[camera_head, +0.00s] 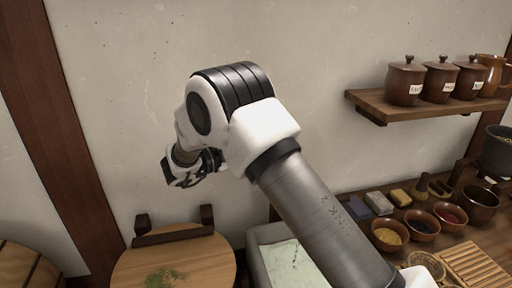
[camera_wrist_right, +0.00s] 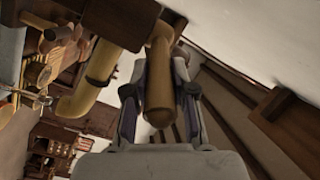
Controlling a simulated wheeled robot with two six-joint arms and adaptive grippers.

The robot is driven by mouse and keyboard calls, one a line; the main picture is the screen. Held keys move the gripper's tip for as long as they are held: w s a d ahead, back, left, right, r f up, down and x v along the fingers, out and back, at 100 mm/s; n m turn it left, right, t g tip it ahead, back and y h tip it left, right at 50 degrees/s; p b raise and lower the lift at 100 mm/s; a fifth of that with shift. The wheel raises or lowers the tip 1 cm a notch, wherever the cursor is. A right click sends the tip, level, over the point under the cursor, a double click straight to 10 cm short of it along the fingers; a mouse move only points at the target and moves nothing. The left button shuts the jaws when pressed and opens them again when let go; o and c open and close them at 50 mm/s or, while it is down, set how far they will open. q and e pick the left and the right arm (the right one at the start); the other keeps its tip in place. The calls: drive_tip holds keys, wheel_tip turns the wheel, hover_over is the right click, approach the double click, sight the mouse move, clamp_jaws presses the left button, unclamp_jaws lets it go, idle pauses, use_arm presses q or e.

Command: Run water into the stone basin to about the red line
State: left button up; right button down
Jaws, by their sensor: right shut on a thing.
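The stone basin (camera_head: 256,264) is at the bottom centre of the head view, partly hidden behind my right arm. Its inside looks pale green with a thin dark streak; I cannot tell the water level, and no red line shows. My right gripper (camera_head: 182,176) is up by the wall, left of the basin in the picture. In the right wrist view, the gripper (camera_wrist_right: 158,100) is shut on a rounded brown handle (camera_wrist_right: 158,80). A yellowish bent spout (camera_wrist_right: 82,88) with a dark band is beside it. I cannot see water running from it. My left gripper is out of view.
A round wooden top (camera_head: 195,262) with green sprigs stands left of the basin. Bowls (camera_head: 422,226) and small blocks crowd the counter at right. A wall shelf (camera_head: 425,110) holds several lidded jars (camera_head: 406,82). The plaster wall is close behind my gripper.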

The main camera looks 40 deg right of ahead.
idle(0.3)
drive_tip(key=c, duration=1)
unclamp_jaws()
drive_tip(key=shift+d, duration=0.1)
drive_tip(key=shift+o, duration=0.2)
drive_tip(key=w+a, duration=0.2)
drive_tip(key=a, duration=0.9)
drive_tip(key=shift+a, duration=0.4)
